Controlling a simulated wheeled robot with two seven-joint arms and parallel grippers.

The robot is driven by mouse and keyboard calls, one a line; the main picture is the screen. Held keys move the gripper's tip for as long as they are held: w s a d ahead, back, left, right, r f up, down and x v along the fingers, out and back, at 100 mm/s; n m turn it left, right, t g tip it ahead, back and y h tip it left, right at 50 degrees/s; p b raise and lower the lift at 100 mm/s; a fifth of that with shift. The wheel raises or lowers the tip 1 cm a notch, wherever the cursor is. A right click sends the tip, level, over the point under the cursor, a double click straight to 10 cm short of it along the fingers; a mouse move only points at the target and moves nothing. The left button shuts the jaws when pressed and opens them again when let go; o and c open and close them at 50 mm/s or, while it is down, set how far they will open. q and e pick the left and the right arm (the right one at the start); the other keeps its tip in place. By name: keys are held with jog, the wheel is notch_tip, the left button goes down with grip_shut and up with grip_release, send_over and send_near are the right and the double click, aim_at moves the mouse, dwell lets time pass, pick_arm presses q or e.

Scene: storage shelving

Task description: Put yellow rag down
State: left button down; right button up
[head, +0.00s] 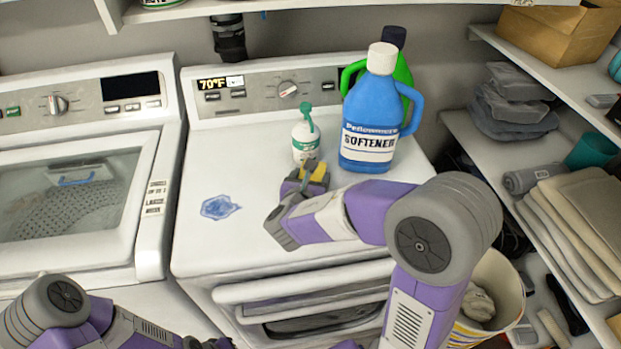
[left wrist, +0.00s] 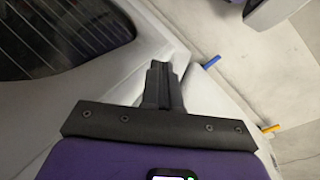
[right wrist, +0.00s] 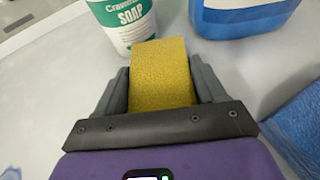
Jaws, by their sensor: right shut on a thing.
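The yellow rag (head: 315,171) is a thick, folded-looking yellow piece above the right machine's white top. My right gripper (head: 305,181) is shut on it, with dark fingers along both sides. In the right wrist view the rag (right wrist: 161,76) sticks out past the fingertips, close to the soap bottle (right wrist: 124,22). I cannot tell whether it touches the top. My left gripper is low in front of the machines; in the left wrist view its fingers (left wrist: 161,84) are together and empty.
A green-capped soap bottle (head: 305,140) and a blue softener jug (head: 370,115) stand behind the rag. A blue spill (head: 219,207) lies on the machine top (head: 205,250), left of my right gripper. A blue textured thing (right wrist: 300,125) shows in the right wrist view. Shelves (head: 470,140) stand right.

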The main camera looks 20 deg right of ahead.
jog(key=o, duration=1)
jog(key=shift+r+p, duration=0.25)
jog(key=shift+p, duration=0.1)
jog(key=p+v, duration=0.2)
jog(key=v, duration=0.9)
jog(key=shift+f+p, duration=0.1)
jog(key=shift+p, duration=0.3)
jog(key=shift+s+a, duration=0.35)
jog(key=shift+s, duration=0.05)
